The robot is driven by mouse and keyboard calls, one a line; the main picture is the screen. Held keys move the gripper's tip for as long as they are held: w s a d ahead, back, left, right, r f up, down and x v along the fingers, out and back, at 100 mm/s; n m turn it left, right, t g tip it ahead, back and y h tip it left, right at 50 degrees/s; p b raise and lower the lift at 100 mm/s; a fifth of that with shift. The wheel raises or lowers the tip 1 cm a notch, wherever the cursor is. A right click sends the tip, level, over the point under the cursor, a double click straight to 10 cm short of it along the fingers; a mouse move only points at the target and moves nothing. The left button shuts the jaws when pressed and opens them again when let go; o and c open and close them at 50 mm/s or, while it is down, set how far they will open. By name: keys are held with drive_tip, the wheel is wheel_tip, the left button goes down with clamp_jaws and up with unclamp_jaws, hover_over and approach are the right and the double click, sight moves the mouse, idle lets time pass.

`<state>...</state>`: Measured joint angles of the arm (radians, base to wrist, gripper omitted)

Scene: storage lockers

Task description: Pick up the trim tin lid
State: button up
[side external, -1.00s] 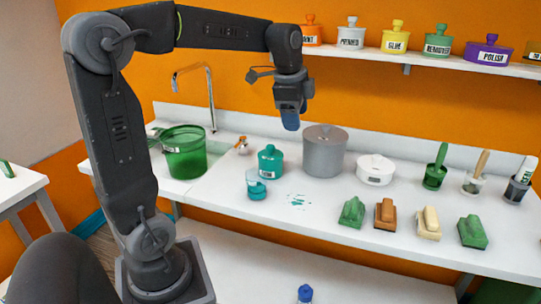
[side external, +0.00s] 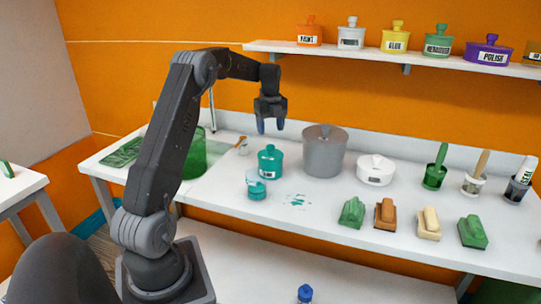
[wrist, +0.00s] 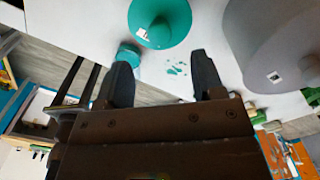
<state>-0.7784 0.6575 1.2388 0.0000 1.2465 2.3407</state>
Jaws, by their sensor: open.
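A teal lidded tin (side external: 270,165) with a knob and a white label stands upright on the white counter. Its label is too small to read, so I cannot confirm it is the trim tin. The wrist view shows its round teal lid (wrist: 165,15) from above, knob in the middle, cut off by the top edge. My gripper (side external: 271,126) is open and empty, above the teal tin and apart from it. In the wrist view both dark fingers (wrist: 162,62) are spread, with the lid beyond them. A white lidded tin (side external: 376,172) with an unreadable label stands further right.
A small teal jar (side external: 257,188) stands in front of the teal tin. A big grey pot (side external: 323,155) stands close on its right. A green bucket (side external: 195,153) is partly behind my arm. Several labelled tins stand on the wall shelf (side external: 400,56). Brushes and blocks occupy the right.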

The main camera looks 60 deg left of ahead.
sight(271, 146)
drive_tip(key=shift+d+f, duration=0.1)
drive_tip(key=shift+f, duration=3.9)
drive_tip(key=shift+c, duration=0.4)
drive_tip(key=c, duration=0.9)
